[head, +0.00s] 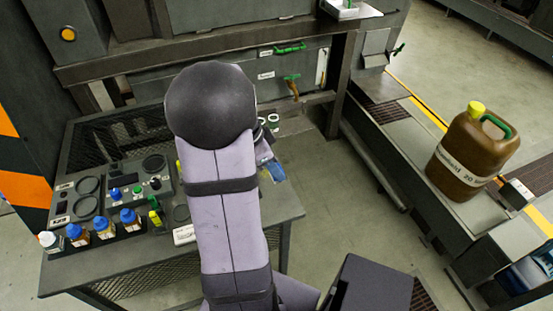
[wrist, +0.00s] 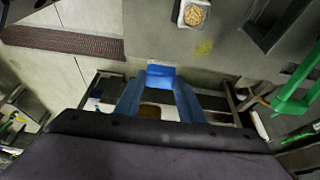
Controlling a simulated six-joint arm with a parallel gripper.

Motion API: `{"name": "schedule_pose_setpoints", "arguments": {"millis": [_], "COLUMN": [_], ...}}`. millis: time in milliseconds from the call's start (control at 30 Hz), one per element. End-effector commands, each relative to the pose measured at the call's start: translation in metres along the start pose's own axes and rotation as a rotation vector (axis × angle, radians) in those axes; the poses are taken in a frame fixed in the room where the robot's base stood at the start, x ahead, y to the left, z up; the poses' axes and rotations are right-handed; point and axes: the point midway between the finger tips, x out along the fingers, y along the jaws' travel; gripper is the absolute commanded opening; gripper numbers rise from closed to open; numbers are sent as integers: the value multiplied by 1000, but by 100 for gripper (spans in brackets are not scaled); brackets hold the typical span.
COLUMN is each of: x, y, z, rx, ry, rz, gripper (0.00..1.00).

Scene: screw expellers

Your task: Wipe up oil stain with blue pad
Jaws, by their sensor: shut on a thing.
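The blue pad (wrist: 160,76) is held between the two blue fingers of my gripper (wrist: 160,90), at the middle of the wrist view. In the head view my gripper (head: 267,162) is mostly hidden behind my arm, with the blue pad (head: 274,171) just showing at its right. A yellowish stain (wrist: 204,47), which looks like the oil stain, lies on a grey surface up and to the right of the pad in the wrist view. The pad and stain are apart in that view. I cannot make out the stain in the head view.
A white tray of yellowish pellets (wrist: 193,14) sits near the stain. Green handles (wrist: 293,98) stick out at the right. In the head view, bottles with blue caps (head: 104,224) stand on the work table (head: 272,217). A brown canister (head: 472,152) stands at the right.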

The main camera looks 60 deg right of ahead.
Motion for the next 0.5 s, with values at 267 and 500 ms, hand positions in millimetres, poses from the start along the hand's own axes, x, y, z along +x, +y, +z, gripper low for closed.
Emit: {"name": "schedule_pose_setpoints", "arguments": {"millis": [267,500], "x": [13,11], "y": [-29,-73], "z": [22,29], "rx": [-170,-444], "ry": [-1,0], "rz": [-69,-187], "gripper": [17,17]}}
